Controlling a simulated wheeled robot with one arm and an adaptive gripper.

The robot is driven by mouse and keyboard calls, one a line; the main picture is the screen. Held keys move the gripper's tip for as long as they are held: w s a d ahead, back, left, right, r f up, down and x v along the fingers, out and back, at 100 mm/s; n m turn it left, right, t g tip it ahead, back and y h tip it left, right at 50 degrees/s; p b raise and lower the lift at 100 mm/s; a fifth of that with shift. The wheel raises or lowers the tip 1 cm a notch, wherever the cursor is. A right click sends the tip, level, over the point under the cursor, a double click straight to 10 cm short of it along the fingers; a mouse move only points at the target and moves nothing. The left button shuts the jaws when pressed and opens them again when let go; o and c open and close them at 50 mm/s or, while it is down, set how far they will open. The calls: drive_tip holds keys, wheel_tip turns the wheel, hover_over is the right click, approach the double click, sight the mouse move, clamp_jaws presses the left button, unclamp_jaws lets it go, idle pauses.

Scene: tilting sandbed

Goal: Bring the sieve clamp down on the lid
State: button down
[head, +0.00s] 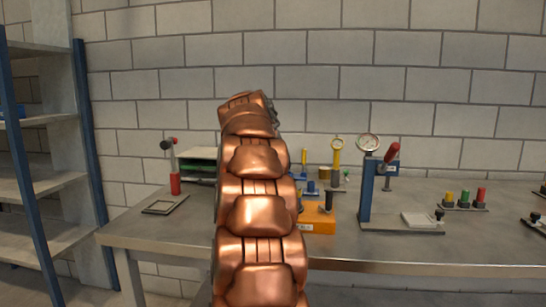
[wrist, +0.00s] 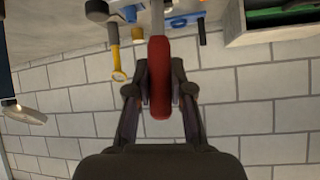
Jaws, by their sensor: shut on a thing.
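In the wrist view, which shows the scene upside down, my gripper (wrist: 159,76) is shut on a red handle (wrist: 159,100). The handle sits on a pale metal rod (wrist: 157,18) that runs out of the top of the picture. I take this handle to be the sieve clamp's lever. In the head view my copper-coloured arm covers the middle of the bench, so my gripper and the held handle are hidden there. I cannot make out the sieve or the lid in either view, nor whether the clamp touches the lid.
On the bench (head: 150,238), a blue gauge press (head: 367,195) with its own red handle stands right of my arm. A green-fronted box (head: 200,170) and red-handled post (head: 175,182) are left. Blue shelving (head: 88,130) stands far left.

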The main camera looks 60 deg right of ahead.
drive_tip(key=shift+f, duration=0.1)
drive_tip(key=c, duration=1)
unclamp_jaws()
drive_tip(key=shift+a, duration=0.1)
drive_tip(key=v, duration=1.2)
drive_tip(key=shift+w, duration=0.1)
